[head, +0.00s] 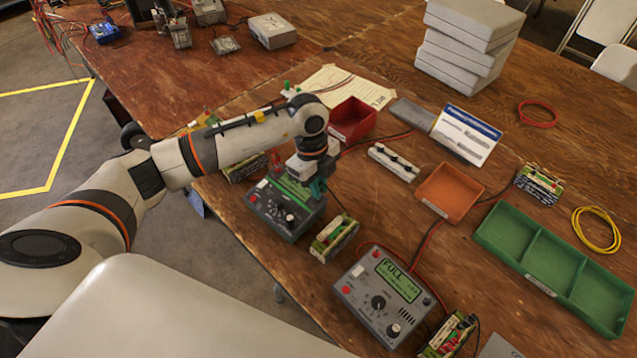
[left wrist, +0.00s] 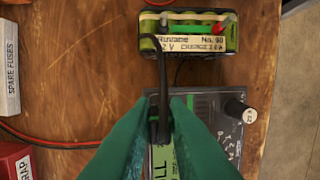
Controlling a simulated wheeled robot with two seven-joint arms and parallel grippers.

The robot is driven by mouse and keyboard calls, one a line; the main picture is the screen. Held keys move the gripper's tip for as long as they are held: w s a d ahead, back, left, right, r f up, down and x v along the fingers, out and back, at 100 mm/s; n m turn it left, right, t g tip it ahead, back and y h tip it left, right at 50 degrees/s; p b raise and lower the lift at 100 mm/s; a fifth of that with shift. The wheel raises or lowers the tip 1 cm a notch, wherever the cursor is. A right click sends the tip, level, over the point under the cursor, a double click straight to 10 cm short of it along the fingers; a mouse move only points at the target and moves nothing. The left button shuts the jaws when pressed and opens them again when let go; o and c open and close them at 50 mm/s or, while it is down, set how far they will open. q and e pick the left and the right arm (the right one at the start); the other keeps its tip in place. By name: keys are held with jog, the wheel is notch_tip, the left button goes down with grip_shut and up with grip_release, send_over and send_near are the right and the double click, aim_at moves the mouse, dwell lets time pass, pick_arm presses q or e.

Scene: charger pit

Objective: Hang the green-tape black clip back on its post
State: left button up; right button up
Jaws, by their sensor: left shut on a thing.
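My left gripper (head: 318,188) points down over the left grey charger (head: 270,220) near the table edge. In the left wrist view its green fingers (left wrist: 167,105) are shut on a black clip (left wrist: 160,125) with a thin black lead, mostly hidden between the fingers. The battery pack (head: 334,238) stands beside this charger. My right gripper is out of view.
A second charger (head: 383,295) with a lit display stands to the right. A red bin (head: 352,120), an orange tray (head: 449,192) and a green divided tray (head: 550,262) stand farther over. A red lead (left wrist: 50,143) crosses the table. Bare wood lies left of the pack.

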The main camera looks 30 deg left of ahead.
pick_arm(q)
jog(key=o, duration=0.8)
jog(key=shift+o, duration=0.2)
jog(key=shift+o, duration=1.1)
jog(key=shift+r, duration=0.15)
jog(key=shift+r+p, duration=3.1)
jog(key=shift+r, duration=0.55)
